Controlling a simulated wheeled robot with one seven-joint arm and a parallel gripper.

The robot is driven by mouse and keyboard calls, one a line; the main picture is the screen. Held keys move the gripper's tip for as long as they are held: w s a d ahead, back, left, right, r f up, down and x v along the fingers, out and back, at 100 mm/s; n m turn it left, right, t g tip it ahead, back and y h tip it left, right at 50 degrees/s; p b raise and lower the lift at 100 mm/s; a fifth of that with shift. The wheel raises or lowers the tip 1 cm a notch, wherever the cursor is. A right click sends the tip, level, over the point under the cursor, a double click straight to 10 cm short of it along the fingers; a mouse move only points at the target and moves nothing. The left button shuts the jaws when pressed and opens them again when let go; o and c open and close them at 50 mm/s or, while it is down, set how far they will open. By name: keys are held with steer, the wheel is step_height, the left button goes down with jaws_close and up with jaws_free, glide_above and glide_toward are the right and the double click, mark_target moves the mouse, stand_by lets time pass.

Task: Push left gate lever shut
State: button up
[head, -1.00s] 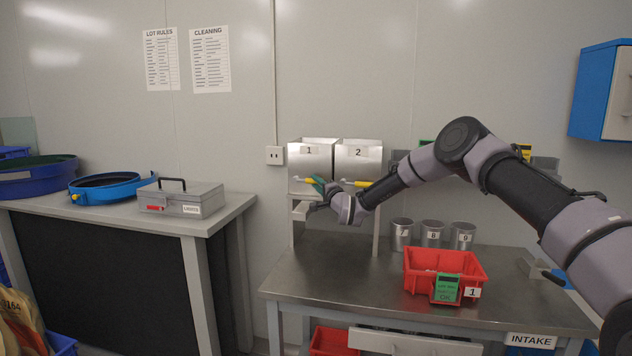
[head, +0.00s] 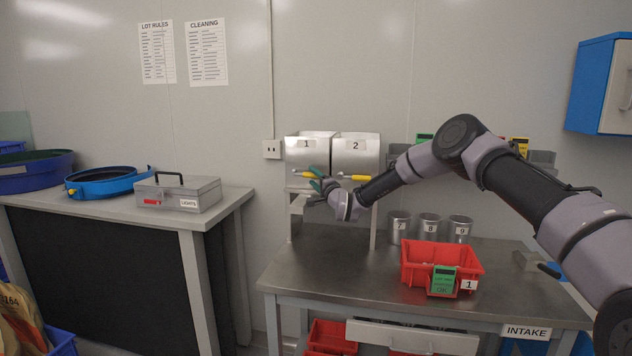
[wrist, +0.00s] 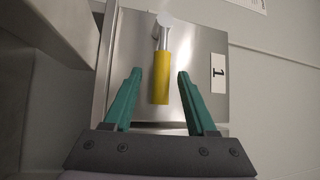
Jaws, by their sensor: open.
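The left gate lever (wrist: 161,78) has a yellow grip on a metal stem and sits on the front of the steel hopper marked 1 (wrist: 215,105). My gripper (wrist: 155,80) has green fingers that are open, one on each side of the yellow grip, with a gap to both. Whether the fingers reach around the grip in depth I cannot tell. In the head view my gripper (head: 318,180) is at the lower front of hopper 1 and covers part of the lever.
Hopper 2 (head: 356,150) stands right beside hopper 1, with its own yellow lever (head: 355,178) close to my wrist. A red bin (head: 415,275) and cups (head: 429,227) stand on the steel bench (head: 330,265). The bench's left front is clear.

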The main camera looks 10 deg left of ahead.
steer(key=v, duration=1)
steer(key=shift+s, duration=0.3)
steer(key=shift+d, duration=0.15)
